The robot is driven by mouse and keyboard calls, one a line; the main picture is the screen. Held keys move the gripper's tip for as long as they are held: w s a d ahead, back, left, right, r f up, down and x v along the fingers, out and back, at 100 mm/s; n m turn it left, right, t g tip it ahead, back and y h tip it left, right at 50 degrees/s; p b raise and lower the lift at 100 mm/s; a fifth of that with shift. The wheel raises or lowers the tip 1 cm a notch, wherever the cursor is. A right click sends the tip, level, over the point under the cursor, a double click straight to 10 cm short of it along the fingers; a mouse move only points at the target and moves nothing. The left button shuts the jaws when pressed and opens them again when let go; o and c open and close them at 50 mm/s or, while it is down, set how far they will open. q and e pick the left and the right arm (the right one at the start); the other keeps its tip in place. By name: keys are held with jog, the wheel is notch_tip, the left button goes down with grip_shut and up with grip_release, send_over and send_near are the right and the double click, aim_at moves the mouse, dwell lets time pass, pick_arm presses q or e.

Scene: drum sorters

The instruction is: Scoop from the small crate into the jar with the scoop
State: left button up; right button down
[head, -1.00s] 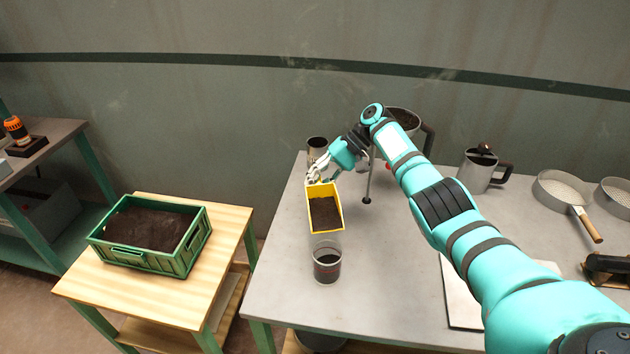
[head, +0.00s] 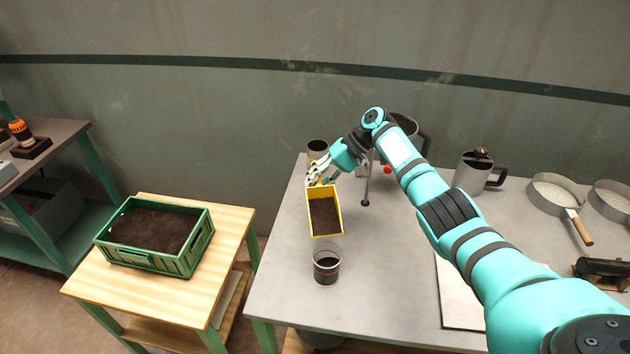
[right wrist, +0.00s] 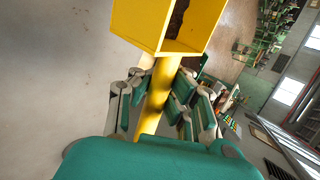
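The yellow scoop (head: 337,210) holds dark soil and hangs over the grey table, just behind the jar. My right gripper (head: 320,179) is shut on its handle; in the right wrist view the yellow handle (right wrist: 157,98) runs between the fingers. The clear jar (head: 326,266) stands upright near the table's left edge, with dark material in it. The scoop's front edge appears close to the jar's rim; I cannot tell whether they touch. The small green crate (head: 147,260), full of dark soil, sits on the wooden side table. My left gripper is out of view.
A metal cup (head: 317,148) and a thin stand (head: 365,188) are near the gripper. A metal pitcher (head: 473,174) and round sieves (head: 551,193) stand to the right. A gap separates the wooden table (head: 190,312) from the grey table (head: 400,318).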

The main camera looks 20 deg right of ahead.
jog(key=shift+s+r+n+t+p, duration=0.15)
jog(key=shift+r+t+p, duration=0.15)
jog(key=shift+r+p, duration=0.45)
jog(key=shift+r+n+t+p, duration=0.15)
jog(key=shift+r+t+p, duration=0.2)
jog(key=shift+p, duration=0.7)
jog(key=shift+s+a+r+t+p, duration=0.1)
jog(key=shift+r+t+p, duration=0.1)
jog(key=shift+r+p, duration=0.35)
jog(key=shift+s+r+t+p, duration=0.15)
jog(key=shift+r+p, duration=0.25)
jog(key=shift+p, duration=0.25)
jog(key=shift+s+r+n+t+h+p, duration=0.2)
jog(key=shift+r+n+t+h+p, duration=0.2)
jog(key=shift+r+p, duration=0.2)
jog(key=shift+s+a+r+n+t+p, duration=0.2)
jog(key=shift+s+r+t+p, duration=0.15)
jog(key=shift+r, duration=0.25)
jog(key=shift+s+a+r+n+t+p, duration=0.1)
jog(key=shift+s+r+n+t+p, duration=0.2)
jog(key=shift+r, duration=0.25)
jog(key=shift+w, duration=0.1)
